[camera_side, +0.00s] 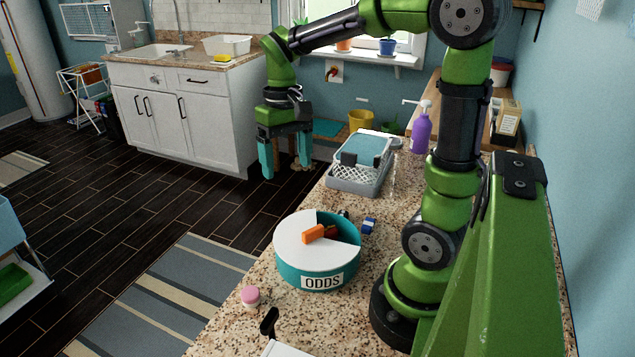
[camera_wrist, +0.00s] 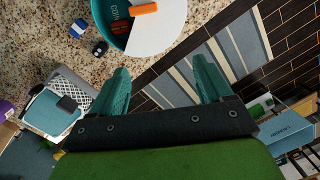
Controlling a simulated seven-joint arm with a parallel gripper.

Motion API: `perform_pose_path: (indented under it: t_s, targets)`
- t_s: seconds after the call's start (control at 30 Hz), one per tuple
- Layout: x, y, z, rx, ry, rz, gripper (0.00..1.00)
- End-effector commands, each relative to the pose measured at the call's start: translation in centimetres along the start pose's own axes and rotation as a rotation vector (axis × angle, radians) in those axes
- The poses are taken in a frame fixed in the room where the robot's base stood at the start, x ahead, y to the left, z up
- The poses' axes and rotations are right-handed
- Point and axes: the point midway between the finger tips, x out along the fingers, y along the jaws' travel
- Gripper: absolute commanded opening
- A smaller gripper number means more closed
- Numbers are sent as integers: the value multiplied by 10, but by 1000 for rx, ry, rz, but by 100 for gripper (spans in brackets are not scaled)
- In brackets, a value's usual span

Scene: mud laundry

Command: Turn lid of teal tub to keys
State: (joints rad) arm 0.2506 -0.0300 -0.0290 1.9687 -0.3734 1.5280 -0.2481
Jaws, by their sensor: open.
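The teal tub (camera_side: 318,278) stands on the speckled counter with an "ODDS" label on its front. It also shows at the top of the wrist view (camera_wrist: 101,17). Its white lid (camera_side: 297,250) has a wedge-shaped opening and an orange grip bar (camera_side: 314,234). In the side view the opening faces back right. In the wrist view (camera_wrist: 160,30) partly readable lettering like "COIN" and dark reddish contents show through it. I cannot make out keys. My gripper (camera_side: 284,170) is open and empty, well above and behind the tub, apart from it.
A grey basket (camera_side: 358,180) with a teal top stands behind the tub. A blue-white item (camera_side: 369,226) lies right of the tub, a small dark item (camera_wrist: 100,48) beside it. A purple pump bottle (camera_side: 421,132) stands farther back.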

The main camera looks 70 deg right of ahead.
Motion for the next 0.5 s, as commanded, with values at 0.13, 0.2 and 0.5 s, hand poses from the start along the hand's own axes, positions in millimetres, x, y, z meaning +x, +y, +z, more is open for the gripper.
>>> perform_pose_path:
  t_s: [0.13, 0.2, 0.5]
  targets:
    - [-6, 17, -16, 39, -198, 57, 79]
    - [-14, 17, -15, 40, -243, 62, 79]
    - [-12, 14, 0, 26, -302, 48, 79]
